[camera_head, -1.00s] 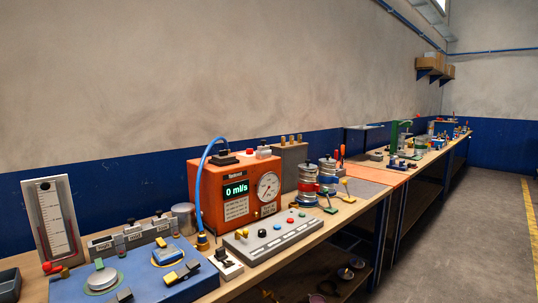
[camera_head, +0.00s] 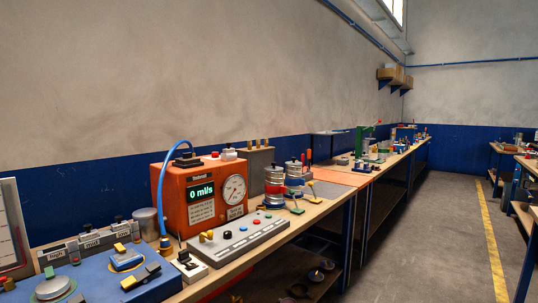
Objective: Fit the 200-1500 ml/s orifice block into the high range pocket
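A grey rack (camera_head: 86,247) with small labelled blocks and dark knobs stands along the back of a blue plate (camera_head: 88,285) at the lower left. Neither of my grippers is in view.
An orange tester (camera_head: 200,192) reading 0 ml/s, with a dial and blue hose, stands behind a grey button panel (camera_head: 235,239). Metal cylinders (camera_head: 274,186) stand farther along the bench. The floor (camera_head: 435,250) to the right is clear up to another bench (camera_head: 525,170).

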